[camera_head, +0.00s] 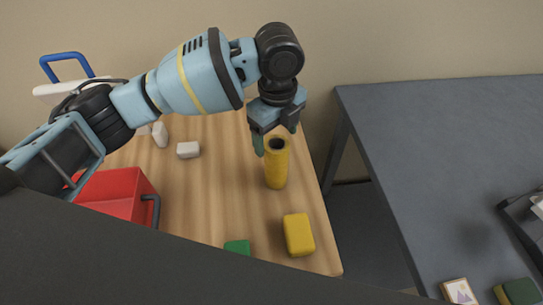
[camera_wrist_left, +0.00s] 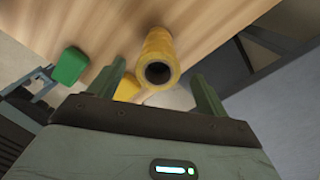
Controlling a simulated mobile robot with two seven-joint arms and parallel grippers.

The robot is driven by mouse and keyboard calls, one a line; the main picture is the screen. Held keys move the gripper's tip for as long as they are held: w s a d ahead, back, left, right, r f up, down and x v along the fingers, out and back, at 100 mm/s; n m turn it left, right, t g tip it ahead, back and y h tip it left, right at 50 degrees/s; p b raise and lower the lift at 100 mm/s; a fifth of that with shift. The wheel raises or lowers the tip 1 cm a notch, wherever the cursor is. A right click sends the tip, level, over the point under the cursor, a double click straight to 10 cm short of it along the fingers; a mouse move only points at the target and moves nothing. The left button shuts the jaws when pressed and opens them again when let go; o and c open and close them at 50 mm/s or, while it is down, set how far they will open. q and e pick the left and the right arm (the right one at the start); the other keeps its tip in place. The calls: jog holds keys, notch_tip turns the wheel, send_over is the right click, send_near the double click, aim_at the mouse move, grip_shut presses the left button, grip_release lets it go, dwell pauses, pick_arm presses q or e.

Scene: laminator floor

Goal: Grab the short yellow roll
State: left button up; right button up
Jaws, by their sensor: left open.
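The short yellow roll (camera_head: 277,168) stands upright on the wooden table (camera_head: 222,215), near its right edge. Its hollow dark top faces up. My left gripper (camera_head: 273,143) is at the roll's top, pointing down, with its fingers apart. In the left wrist view the roll (camera_wrist_left: 158,54) shows between the two open green fingers (camera_wrist_left: 158,92), its open end towards the camera. I cannot tell whether the fingers touch it. My right gripper is not in view.
A yellow block (camera_head: 298,235) and a green block (camera_head: 237,247) lie nearer on the table. White blocks (camera_head: 188,150) and a red bin (camera_head: 118,192) are to the left. A dark grey table (camera_head: 440,150) stands to the right across a gap.

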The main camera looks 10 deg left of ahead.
aim_at(276, 157)
pick_arm(q)
jog(key=shift+s+d+f, duration=0.1)
jog(key=shift+f, duration=0.1)
jog(key=shift+s+f, duration=0.1)
jog(key=shift+f, duration=3.6)
jog(key=c, duration=1.2)
jog(key=shift+c, duration=0.3)
jog(key=shift+r, duration=0.2)
